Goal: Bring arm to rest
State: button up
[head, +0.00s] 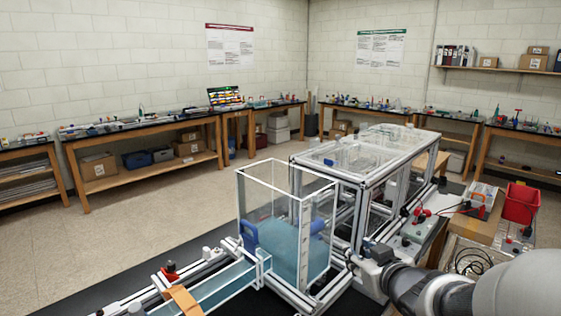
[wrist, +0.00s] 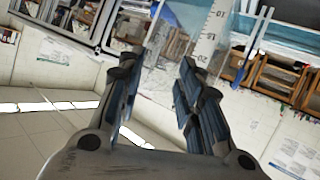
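My arm (head: 440,291) reaches in from the lower right of the head view. My gripper (head: 366,257) is small there, close to the right side of a clear tank (head: 285,210) that holds blue water. In the wrist view the two fingers of my gripper (wrist: 157,72) stand apart with nothing between them. A clear panel with a printed scale (wrist: 207,42) shows beyond the fingertips. I cannot tell whether the gripper touches the tank or frame.
An aluminium extrusion frame with clear panels (head: 372,150) stands behind the tank. A water channel (head: 225,285) runs to the lower left. A red bin (head: 520,203) and wired equipment stand at right. Benches (head: 140,128) line the walls. The floor at left is open.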

jog(key=s+d+r+m+g+h, duration=0.1)
jog(key=s+g+h, duration=0.1)
jog(key=s, duration=0.4)
jog(key=s+d+r+m+g+h, duration=0.1)
jog(key=s+d+m+h, duration=0.1)
jog(key=s, duration=0.4)
jog(key=s+a+f+g+y, duration=0.1)
jog(key=s+a+f+g, duration=0.1)
jog(key=s, duration=0.7)
jog(key=s+a+f+g+y, duration=0.1)
jog(key=s+a+f+g, duration=0.1)
jog(key=s, duration=0.8)
jog(key=a+g, duration=0.1)
jog(key=a, duration=0.1)
jog(key=shift+a+m+g, duration=0.3)
jog(key=shift+a+g, duration=0.1)
jog(key=shift+a, duration=0.15)
